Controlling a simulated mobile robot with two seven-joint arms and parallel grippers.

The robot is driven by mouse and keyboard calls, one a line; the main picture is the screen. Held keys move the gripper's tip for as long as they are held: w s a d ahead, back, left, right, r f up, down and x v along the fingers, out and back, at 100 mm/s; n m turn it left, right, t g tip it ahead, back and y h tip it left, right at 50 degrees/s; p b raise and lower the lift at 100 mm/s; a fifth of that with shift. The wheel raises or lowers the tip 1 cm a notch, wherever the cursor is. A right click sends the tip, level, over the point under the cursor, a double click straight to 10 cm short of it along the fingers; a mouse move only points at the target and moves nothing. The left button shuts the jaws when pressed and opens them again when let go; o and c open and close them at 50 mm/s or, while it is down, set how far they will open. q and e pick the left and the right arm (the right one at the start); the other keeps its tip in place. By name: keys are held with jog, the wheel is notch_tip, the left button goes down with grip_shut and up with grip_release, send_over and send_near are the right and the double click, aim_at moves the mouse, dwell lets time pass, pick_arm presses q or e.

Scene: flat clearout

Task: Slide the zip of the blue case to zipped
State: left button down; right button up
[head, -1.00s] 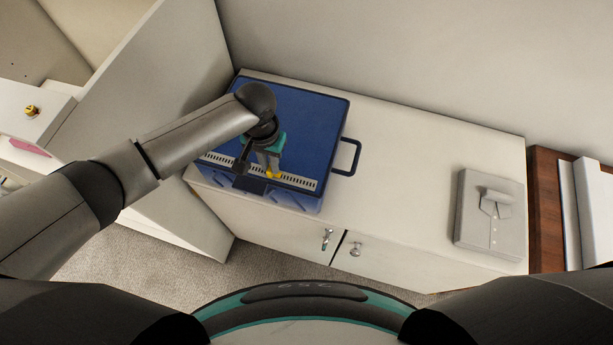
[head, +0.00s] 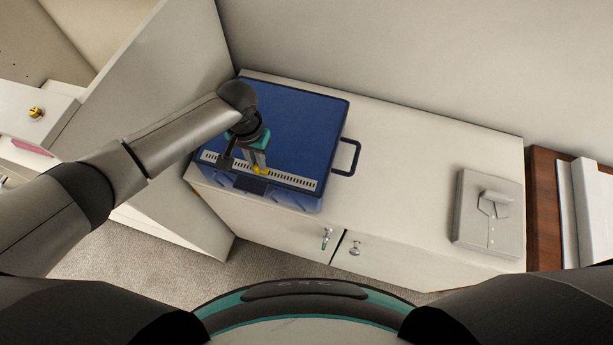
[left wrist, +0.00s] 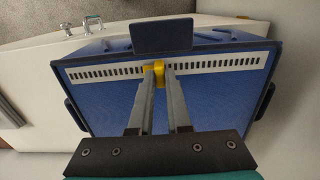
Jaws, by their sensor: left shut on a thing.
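The blue case (head: 305,120) lies flat on the white cabinet top, its black handle (head: 348,157) at its right side. A white zip strip with dark teeth (head: 298,178) runs along its near edge; it also shows in the left wrist view (left wrist: 225,63). My right gripper is not in view.
A folded grey shirt (head: 488,215) lies on the cabinet top (head: 410,165) at the right, with clear room between it and the case. A grey panel (head: 165,100) stands close on the left. A wall is behind.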

pick_arm(q)
jog(key=shift+w+a, duration=0.1)
jog(key=shift+a, duration=0.25)
jog(key=shift+w+a+p, duration=0.15)
jog(key=shift+w+a, duration=0.15)
jog(key=shift+a, duration=0.65)
jog(key=shift+w+a+p, duration=0.15)
jog(key=shift+w+a, duration=0.15)
jog(key=shift+a, duration=0.8)
jog(key=shift+w+a, duration=0.3)
jog(key=shift+a, duration=0.5)
jog(key=shift+w+a, duration=0.3)
jog(key=shift+a, duration=0.75)
